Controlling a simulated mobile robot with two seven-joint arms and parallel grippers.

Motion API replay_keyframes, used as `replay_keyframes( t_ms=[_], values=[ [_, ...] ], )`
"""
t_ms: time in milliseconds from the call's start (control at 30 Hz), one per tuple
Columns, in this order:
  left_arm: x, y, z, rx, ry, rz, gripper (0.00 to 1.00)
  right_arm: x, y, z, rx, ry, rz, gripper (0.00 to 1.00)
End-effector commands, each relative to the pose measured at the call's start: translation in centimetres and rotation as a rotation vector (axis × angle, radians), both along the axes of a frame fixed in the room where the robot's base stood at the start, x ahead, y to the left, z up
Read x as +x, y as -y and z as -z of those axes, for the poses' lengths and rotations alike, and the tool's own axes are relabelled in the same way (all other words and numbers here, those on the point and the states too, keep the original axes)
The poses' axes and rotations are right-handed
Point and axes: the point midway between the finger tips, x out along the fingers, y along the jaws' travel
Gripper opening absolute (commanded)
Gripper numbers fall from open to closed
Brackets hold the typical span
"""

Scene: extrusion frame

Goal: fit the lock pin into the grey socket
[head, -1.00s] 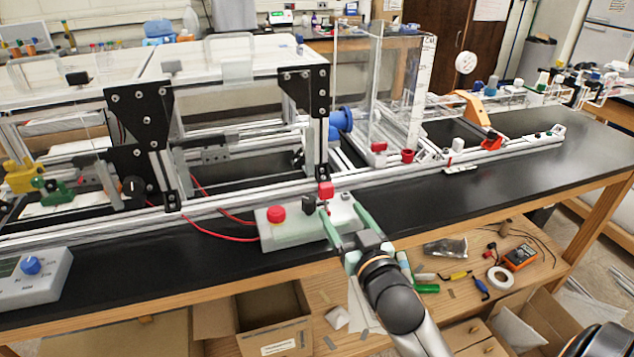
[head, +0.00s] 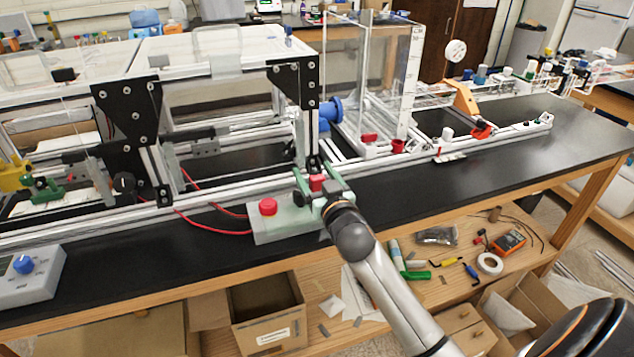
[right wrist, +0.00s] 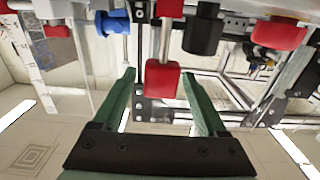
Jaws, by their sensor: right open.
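I cannot make out the grey socket for certain. My left gripper is not in view.
The pale control box (head: 285,231) carries a red button (head: 268,207) and a black knob (right wrist: 203,32) close to the gripper. An aluminium extrusion frame (head: 225,185) with black plates runs behind. A blue-knobbed instrument (head: 30,275) stands at left. The black bench top at right is mostly clear.

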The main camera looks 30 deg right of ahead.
Motion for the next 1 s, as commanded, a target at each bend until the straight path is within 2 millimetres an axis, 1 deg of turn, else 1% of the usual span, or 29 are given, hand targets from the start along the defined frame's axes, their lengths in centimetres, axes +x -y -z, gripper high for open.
replay_keyframes(
  t_ms=[33,133,400,433,1000],
  values=[
    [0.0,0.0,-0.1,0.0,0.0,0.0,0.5,0.6,0.2,-0.1,0.0,0.0,0.0,0.75],
    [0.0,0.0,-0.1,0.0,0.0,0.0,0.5,1.4,0.3,0.0,0.0,-0.001,0.0,0.75],
    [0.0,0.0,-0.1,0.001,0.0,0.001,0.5,1.6,0.4,0.0,0.0,-0.001,0.0,0.75],
    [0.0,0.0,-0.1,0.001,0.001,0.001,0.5,1.6,0.4,0.0,0.0,-0.001,0.0,0.74],
    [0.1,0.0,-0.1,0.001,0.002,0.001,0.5,1.6,0.4,0.1,0.0,-0.001,0.0,0.1]
  ],
)
